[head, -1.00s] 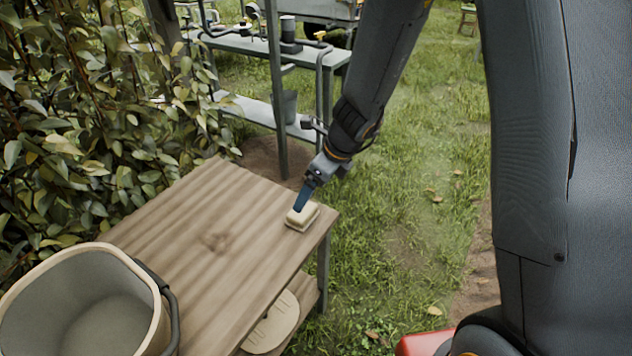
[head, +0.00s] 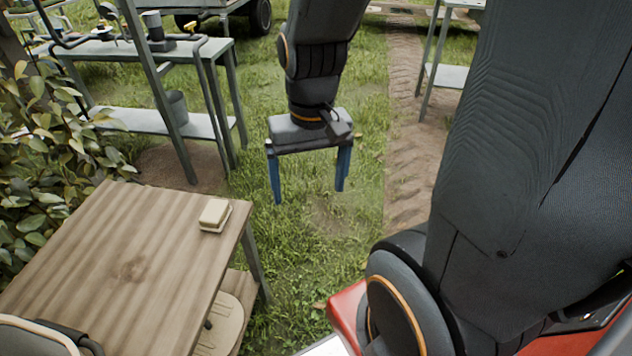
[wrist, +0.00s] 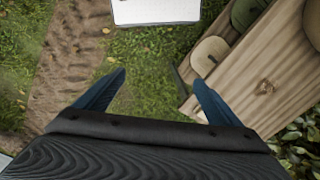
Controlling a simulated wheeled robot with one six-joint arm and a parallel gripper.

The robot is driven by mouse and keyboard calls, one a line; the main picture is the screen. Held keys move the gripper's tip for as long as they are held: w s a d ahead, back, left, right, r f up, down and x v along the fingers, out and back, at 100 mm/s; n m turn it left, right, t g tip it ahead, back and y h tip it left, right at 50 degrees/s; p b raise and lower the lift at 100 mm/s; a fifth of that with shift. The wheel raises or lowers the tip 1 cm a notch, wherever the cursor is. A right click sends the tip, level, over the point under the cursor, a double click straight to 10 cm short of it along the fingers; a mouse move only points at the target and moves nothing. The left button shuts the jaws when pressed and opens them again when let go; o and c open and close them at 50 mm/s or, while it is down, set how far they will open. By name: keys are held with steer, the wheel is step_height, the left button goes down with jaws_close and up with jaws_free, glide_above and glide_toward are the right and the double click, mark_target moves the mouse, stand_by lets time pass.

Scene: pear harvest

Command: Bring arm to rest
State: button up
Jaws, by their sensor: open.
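My gripper (head: 309,180) hangs below my arm in the head view, its two blue fingers wide apart with nothing between them. It is over the grass, to the right of the wooden table (head: 130,285) and clear of it. In the wrist view my gripper (wrist: 160,100) also shows open and empty above grass. A small cream block (head: 215,214), like a brush or sponge, lies on the table's far right corner.
A bucket (head: 35,330) is cut off at the lower left. A lower shelf holds a beige board (head: 222,325). A leafy hedge (head: 50,205) stands left. A grey bench with pipes (head: 150,50) stands behind. Grass and a dirt track (head: 405,130) are open to the right.

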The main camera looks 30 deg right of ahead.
steer(key=shift+s+d+r+n, duration=0.15)
steer(key=shift+s+d+n, duration=0.4)
steer(key=shift+n, duration=0.15)
steer(key=shift+s+a+r+n+p, duration=0.1)
steer(key=shift+a+r+n+p, duration=0.1)
steer(key=shift+a+r+p, duration=0.3)
steer(key=shift+a+r+n+p, duration=0.15)
steer(key=shift+a+n+p, duration=0.05)
steer(key=shift+a+p, duration=0.5)
